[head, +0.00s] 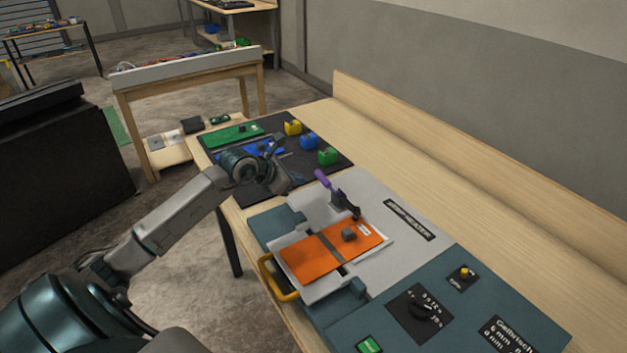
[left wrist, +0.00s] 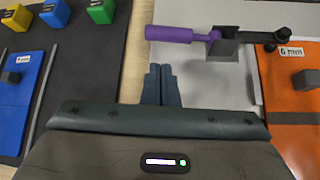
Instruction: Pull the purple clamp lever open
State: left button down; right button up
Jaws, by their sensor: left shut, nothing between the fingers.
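The purple clamp lever handle (head: 322,179) stands at the back left of the grey console plate, on a dark clamp (head: 343,203). In the left wrist view the purple handle (left wrist: 176,34) lies sideways across the picture, with the clamp's grey bracket (left wrist: 226,44) and black arm to its right. My left gripper (head: 285,183) is left of the lever in the head view. In the left wrist view its fingertips (left wrist: 161,72) are together and empty, apart from the handle in the picture. My right gripper is not in view.
Orange plates (head: 312,260) lie on the console below the clamp, with a yellow handle (head: 277,279) at its front edge. A dark mat (head: 313,172) behind holds blue, yellow and green blocks (head: 328,156). The bench strip along the wall is clear.

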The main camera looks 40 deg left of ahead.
aim_at(312, 191)
pick_arm(q)
jog(key=p+x, duration=0.2)
jog(key=x, duration=0.4)
jog(key=shift+w+d+f, duration=0.15)
jog(key=shift+w+f, duration=0.1)
jog(key=shift+w, duration=0.1)
